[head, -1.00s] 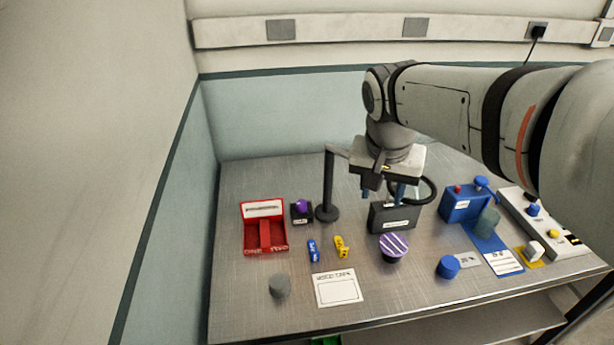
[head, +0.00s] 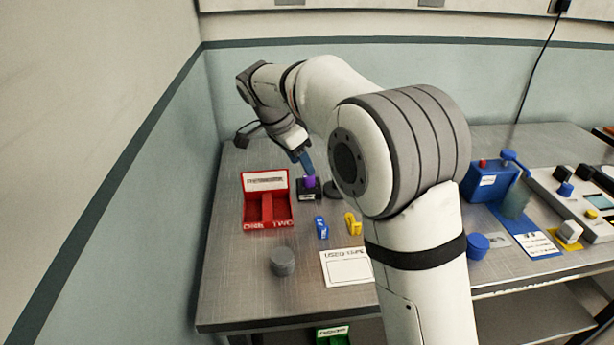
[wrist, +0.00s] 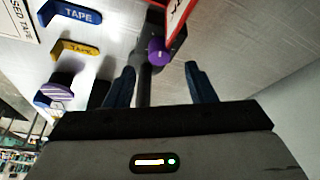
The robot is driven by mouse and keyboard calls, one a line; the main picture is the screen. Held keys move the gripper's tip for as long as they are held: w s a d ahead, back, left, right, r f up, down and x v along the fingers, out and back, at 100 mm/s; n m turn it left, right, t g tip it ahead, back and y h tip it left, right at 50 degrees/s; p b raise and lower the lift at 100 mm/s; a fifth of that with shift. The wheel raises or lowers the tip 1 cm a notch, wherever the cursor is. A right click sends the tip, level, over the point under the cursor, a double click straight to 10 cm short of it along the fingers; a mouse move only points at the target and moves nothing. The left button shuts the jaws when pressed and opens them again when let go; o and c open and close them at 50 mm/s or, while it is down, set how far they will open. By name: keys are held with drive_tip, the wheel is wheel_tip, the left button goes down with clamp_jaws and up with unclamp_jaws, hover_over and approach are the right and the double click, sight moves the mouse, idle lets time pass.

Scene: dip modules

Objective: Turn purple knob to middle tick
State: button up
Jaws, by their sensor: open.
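The purple knob (head: 310,182) sits on a small black box (head: 309,194), just right of the red tray on the table. In the wrist view the knob (wrist: 158,52) shows as a purple disc with a small pale mark. Its tick marks cannot be made out. My gripper (head: 304,164) is just above the knob in the head view, its blue fingers slanting down toward it. In the wrist view my gripper (wrist: 160,72) is open, with the knob ahead between the two fingertips and nothing held.
A red tray (head: 292,209) stands close left of the knob box. Blue (head: 321,227) and yellow (head: 353,223) pieces lie in front. A grey cylinder (head: 282,261) and a white labelled card (head: 345,267) are near the front edge. A blue device (head: 488,181) stands right.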

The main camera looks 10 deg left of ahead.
sight(306, 177)
drive_tip(key=x, duration=0.5)
drive_tip(key=shift+r, duration=0.1)
drive_tip(key=c, duration=1)
drive_tip(key=shift+a, duration=0.1)
